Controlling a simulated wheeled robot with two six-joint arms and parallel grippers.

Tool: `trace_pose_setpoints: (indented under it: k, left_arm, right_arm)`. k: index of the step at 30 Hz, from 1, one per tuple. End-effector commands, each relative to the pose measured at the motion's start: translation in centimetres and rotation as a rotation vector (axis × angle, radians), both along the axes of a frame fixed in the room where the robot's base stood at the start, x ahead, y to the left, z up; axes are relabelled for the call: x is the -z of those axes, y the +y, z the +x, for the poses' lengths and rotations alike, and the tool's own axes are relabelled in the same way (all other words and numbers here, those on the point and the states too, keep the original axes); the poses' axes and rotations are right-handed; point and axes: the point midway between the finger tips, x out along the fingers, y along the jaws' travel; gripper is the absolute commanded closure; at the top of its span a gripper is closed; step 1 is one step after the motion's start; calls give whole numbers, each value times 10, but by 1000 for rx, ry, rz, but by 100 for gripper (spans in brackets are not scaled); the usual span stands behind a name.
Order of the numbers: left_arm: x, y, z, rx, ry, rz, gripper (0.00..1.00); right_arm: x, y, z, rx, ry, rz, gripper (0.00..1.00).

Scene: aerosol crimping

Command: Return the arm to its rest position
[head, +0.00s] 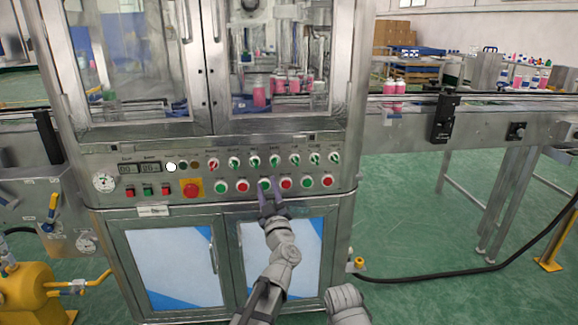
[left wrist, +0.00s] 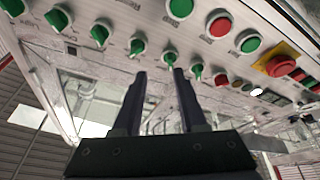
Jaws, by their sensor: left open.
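My left gripper (head: 271,203) is open and empty in front of the machine's control panel (head: 345,170), just under the row of green and red push buttons, near the green button (head: 264,184). In the left wrist view the two dark fingers of the left gripper (left wrist: 159,76) stand apart. Green selector knobs (left wrist: 170,58) show at and beyond their tips. I cannot tell whether a fingertip touches the panel. My left arm reaches up from the bottom of the head view. My right gripper is not in view.
A red emergency stop on a yellow plate (head: 192,188) sits on the panel's left side. Cabinet doors (head: 175,262) are below. A conveyor (head: 400,135) with pink bottles runs right. A yellow pump (head: 30,290) stands lower left. Green floor at right is open, crossed by a black hose (head: 450,274).

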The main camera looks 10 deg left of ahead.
Motion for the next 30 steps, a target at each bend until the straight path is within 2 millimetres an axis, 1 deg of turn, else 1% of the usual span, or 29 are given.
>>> trace_pose_setpoints:
  k: [2, 5, 6, 8, 9, 11, 12, 14, 15, 17, 18, 20, 21, 24, 27, 30]
  left_arm:
    - [8, -18, 5, 105, 52, 40, 59]
    - [29, -48, 11, 276, 166, 105, 59]
    - [41, -59, 11, 342, 224, 129, 59]
    - [62, -75, 8, 433, 321, 164, 59]
    - [78, -83, 4, 489, 391, 184, 59]
    - [104, -92, -5, 563, 505, 211, 59]
    - [121, -96, -14, 606, 585, 224, 59]
    - [149, -99, -29, 662, 714, 243, 59]
    - [167, -99, -41, 692, 805, 251, 59]
    - [194, -94, -62, 723, 946, 259, 59]
    - [210, -90, -77, 737, 1039, 259, 59]
    - [230, -81, -99, 747, 1170, 256, 59]
    - [242, -75, -114, 748, 1249, 252, 59]
    - [262, -58, -146, 735, 1421, 236, 59]
    - [275, -43, -175, 709, 1565, 216, 59]
    - [283, -28, -203, 677, 1694, 192, 59]
  right_arm:
    - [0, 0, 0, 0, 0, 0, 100]
    - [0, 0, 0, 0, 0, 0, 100]
    - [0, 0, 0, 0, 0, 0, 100]
    - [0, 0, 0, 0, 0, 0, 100]
    - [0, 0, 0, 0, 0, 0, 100]
    - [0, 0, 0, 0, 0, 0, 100]
    - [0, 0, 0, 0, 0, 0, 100]
    - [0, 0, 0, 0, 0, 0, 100]
    - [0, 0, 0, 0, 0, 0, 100]
    - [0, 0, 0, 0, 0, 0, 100]
    - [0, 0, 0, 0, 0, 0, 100]
    - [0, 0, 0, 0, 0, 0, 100]
    - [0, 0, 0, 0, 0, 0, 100]
    - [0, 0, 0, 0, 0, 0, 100]
    - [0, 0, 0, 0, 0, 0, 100]
    - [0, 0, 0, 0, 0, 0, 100]
